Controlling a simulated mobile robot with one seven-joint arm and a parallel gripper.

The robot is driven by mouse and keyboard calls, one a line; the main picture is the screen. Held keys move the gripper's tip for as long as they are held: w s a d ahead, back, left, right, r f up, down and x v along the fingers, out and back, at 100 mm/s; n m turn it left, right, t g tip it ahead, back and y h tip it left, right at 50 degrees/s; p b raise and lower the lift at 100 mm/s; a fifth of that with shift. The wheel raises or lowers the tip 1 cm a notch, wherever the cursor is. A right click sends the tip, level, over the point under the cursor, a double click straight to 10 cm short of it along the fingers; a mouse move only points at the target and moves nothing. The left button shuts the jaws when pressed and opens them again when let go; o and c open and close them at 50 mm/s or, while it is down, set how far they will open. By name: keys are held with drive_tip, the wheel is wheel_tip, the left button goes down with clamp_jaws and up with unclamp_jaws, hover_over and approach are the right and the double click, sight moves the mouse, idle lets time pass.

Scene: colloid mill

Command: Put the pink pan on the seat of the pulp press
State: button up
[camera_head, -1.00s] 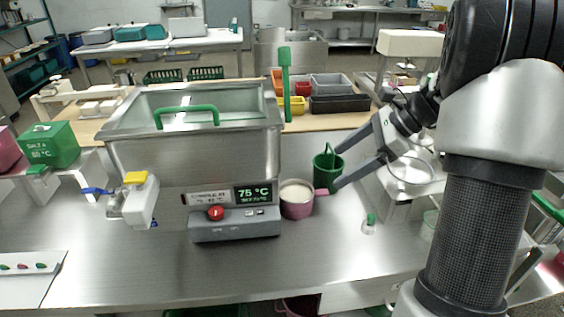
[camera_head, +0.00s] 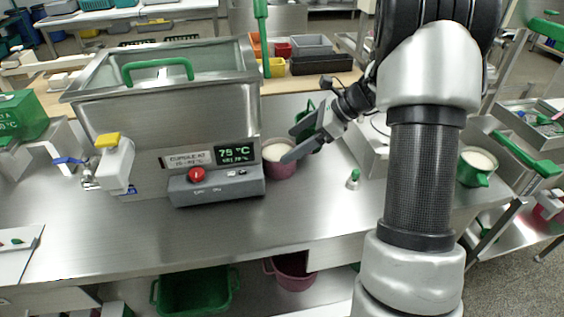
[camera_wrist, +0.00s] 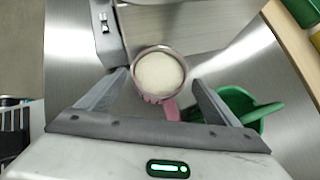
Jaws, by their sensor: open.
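The pink pan (camera_head: 280,169) stands upright on the steel bench beside the grey control box and holds pale, whitish contents. In the wrist view the pan (camera_wrist: 159,49) lies just beyond the fingers, its pink handle pointing back between them. My gripper (camera_wrist: 161,78) is open, one finger on each side of the handle, with nothing gripped. In the head view my gripper (camera_head: 295,143) is over the right side of the pan and hides part of it. I cannot clearly identify the pulp press or its seat; my arm covers part of the bench's right side.
A green pan (camera_wrist: 240,104) stands close to my right finger in the wrist view. The control box (camera_head: 215,187) and steel tank (camera_head: 165,120) stand left of the pink pan. A small green-capped bottle (camera_head: 353,180) stands to the right. The front bench is mostly clear.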

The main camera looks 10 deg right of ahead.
sight(282, 150)
drive_tip(key=b+x, duration=0.1)
drive_tip(key=x, duration=0.4)
drive_tip(key=shift+f+b, duration=0.1)
drive_tip(key=shift+b, duration=0.25)
drive_tip(key=c, duration=1.2)
